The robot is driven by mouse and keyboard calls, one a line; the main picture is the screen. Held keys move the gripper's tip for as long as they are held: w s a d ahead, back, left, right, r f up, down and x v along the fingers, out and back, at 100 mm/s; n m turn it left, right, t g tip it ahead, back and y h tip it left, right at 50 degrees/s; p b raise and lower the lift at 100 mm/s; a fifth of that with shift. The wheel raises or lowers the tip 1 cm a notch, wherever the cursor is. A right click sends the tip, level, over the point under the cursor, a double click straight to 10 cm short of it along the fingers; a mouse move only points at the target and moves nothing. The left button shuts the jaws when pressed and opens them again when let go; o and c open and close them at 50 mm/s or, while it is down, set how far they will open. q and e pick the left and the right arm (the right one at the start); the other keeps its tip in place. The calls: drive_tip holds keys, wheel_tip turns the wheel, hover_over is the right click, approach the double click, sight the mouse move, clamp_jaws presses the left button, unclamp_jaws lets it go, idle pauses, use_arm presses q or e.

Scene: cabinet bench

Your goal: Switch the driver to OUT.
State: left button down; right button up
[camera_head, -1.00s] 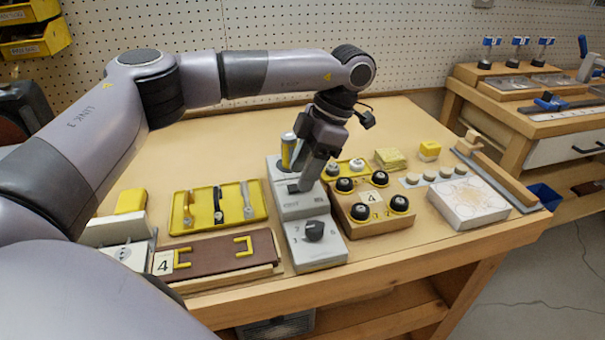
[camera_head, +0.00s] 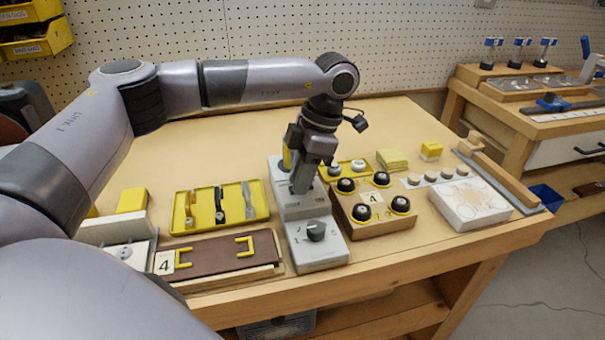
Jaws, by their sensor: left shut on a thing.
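The driver unit is a grey block (camera_head: 322,259) at the front middle of the bench, with a dark round knob (camera_head: 316,231) on its lower face and a raised rear part. A yellow-handled tool (camera_head: 287,158) stands at its back left, partly hidden by my gripper. My left gripper (camera_head: 301,189) points down at the top of the raised part. It is shut on a small part there, which the fingers hide. Small labels lie just below the fingers, too small to read. My right gripper is not in view.
Left of the unit are a yellow tool tray (camera_head: 218,207) and a brown board (camera_head: 225,254) with yellow handles. Close on the right is a wooden box with black knobs (camera_head: 376,222). A white block (camera_head: 468,204) stands farther right. The back of the bench is clear.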

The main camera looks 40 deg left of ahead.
use_arm(q)
drive_tip(key=shift+t+h, duration=0.3)
drive_tip(key=shift+t, duration=0.1)
drive_tip(key=c, duration=1)
unclamp_jaws()
drive_tip(key=shift+o, duration=0.2)
drive_tip(key=shift+v, duration=3.6)
drive_tip(key=shift+s, duration=0.1)
